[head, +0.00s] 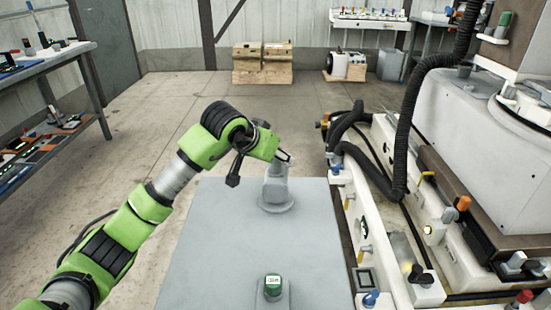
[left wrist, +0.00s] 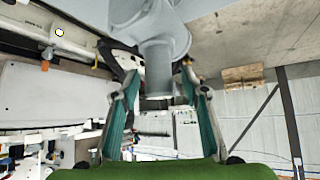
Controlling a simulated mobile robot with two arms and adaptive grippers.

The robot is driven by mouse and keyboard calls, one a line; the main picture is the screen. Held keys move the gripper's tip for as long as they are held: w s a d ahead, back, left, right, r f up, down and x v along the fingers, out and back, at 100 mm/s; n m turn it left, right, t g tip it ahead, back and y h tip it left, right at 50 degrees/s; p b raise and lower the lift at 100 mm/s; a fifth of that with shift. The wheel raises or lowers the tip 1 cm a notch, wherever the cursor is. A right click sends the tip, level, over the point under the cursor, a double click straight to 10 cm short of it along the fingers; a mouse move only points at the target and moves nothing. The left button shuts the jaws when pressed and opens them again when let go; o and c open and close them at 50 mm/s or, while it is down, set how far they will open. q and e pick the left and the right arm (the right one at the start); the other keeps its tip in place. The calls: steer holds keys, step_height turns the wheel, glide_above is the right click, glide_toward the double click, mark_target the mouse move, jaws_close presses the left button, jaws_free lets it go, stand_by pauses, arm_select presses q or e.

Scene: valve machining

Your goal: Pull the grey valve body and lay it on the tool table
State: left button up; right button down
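The grey valve body (head: 276,187) stands upright on its round flange on a grey flat-topped surface (head: 232,245) in the head view. My left gripper (head: 284,157) is at its upper end, reaching in from the left. In the left wrist view, which is turned over, the valve body (left wrist: 158,60) hangs from the top with its neck between my two teal-padded fingers (left wrist: 158,84). The fingers are spread, with a visible gap beside the neck on the left; contact on the right side is unclear. My right gripper is in neither view.
A green-topped button box (head: 273,287) stands at the near edge of the grey surface. A white machine with black hoses (head: 404,130) borders it on the right. A tool-covered table (head: 42,62) stands at far left. Open floor (head: 165,110) lies between.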

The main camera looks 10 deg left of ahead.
arm_select(q)
steer(key=shift+s+f, duration=0.1)
steer(key=shift+f, duration=0.35)
steer(key=shift+s+a+r, duration=0.2)
steer(key=shift+r, duration=0.2)
steer(key=v, duration=1.1)
steer(key=shift+r, duration=0.3)
